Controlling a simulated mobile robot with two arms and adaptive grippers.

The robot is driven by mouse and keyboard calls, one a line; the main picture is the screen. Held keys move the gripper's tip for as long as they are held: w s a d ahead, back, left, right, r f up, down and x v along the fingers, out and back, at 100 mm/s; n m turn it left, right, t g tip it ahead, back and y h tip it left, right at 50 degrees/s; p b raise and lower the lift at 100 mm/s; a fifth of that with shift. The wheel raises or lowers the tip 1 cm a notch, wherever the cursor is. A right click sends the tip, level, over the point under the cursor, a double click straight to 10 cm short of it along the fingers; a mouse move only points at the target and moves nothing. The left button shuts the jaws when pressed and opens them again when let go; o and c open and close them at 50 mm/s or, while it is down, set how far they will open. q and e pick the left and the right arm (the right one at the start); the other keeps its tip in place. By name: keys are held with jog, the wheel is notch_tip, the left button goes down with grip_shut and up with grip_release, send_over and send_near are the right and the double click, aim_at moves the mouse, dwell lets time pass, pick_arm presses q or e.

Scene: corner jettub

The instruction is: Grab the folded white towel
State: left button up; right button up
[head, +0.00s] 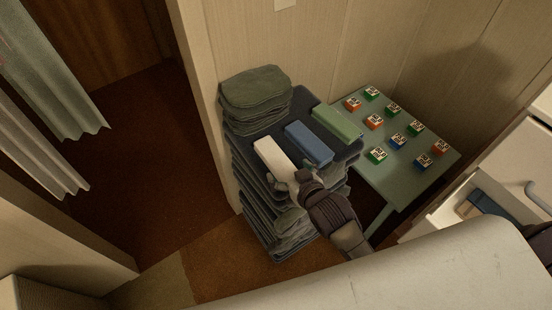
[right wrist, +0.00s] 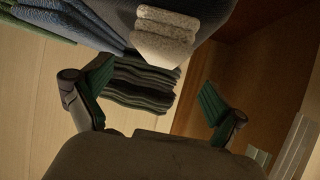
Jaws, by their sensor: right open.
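The folded white towel (head: 272,156) lies on top of a tall stack of dark folded towels (head: 262,211), at the stack's front left. My right gripper (head: 284,184) is by the towel's near end, with the arm coming from the lower right. In the right wrist view, the white towel (right wrist: 165,36) is at the top, beyond the fingertips. There the right gripper (right wrist: 155,92) is open, with its green-padded fingers wide apart and nothing between them. I cannot tell whether a finger touches the stack. My left gripper is not in view.
A folded blue towel (head: 309,143) and a green one (head: 338,122) lie right of the white towel. A grey-green cloth pile (head: 255,92) rises behind. A green table (head: 420,182) with several small coloured boxes stands right. An open drawer (head: 440,216) is at the right.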

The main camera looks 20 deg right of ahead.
aim_at(279, 163)
jog(key=x, duration=0.3)
jog(key=shift+p+x, duration=0.4)
jog(key=shift+x, duration=2.35)
jog(key=shift+a+r, duration=0.15)
jog(key=shift+a, duration=0.05)
jog(key=shift+c, duration=0.2)
jog(key=shift+s, duration=0.1)
jog(key=c, duration=1.3)
